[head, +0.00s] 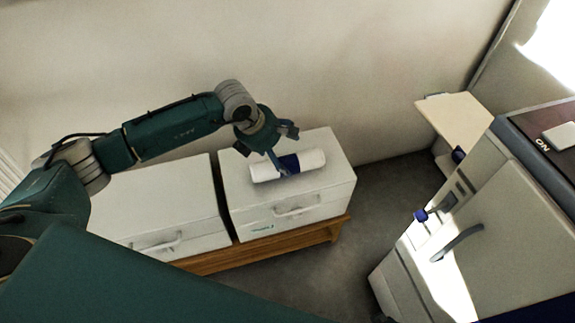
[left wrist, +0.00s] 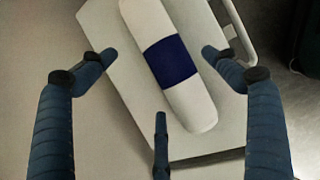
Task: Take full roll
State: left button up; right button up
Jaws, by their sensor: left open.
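A white roll (head: 311,160) with a dark blue band lies on top of the right-hand white box in the head view. It also shows in the left wrist view (left wrist: 190,100), lying at a slant between my fingers. My left gripper (head: 279,160) is over the roll, near its blue band. In the left wrist view my left gripper (left wrist: 158,60) is open, with fingers to both sides of the roll and a third finger below. I cannot make out any contact with the roll. My right gripper does not show.
The right white box (head: 258,216) has a front handle and stands beside another white box (head: 150,200) on a wooden bench (head: 322,234). A wall rises behind them. At right are a pale cabinet (head: 510,225) with a handle and a small light table (head: 455,120). Grey floor lies between.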

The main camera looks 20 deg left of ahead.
aim_at(285, 158)
pick_arm(q)
jog(key=x, duration=0.4)
jog(key=shift+s+d, duration=0.1)
jog(key=shift+d, duration=0.15)
jog(key=shift+f, duration=0.3)
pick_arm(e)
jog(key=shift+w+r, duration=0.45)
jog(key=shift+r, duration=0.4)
pick_arm(q)
jog(key=c, duration=1.3)
jog(key=shift+d+r, duration=0.1)
jog(key=shift+c, duration=0.8)
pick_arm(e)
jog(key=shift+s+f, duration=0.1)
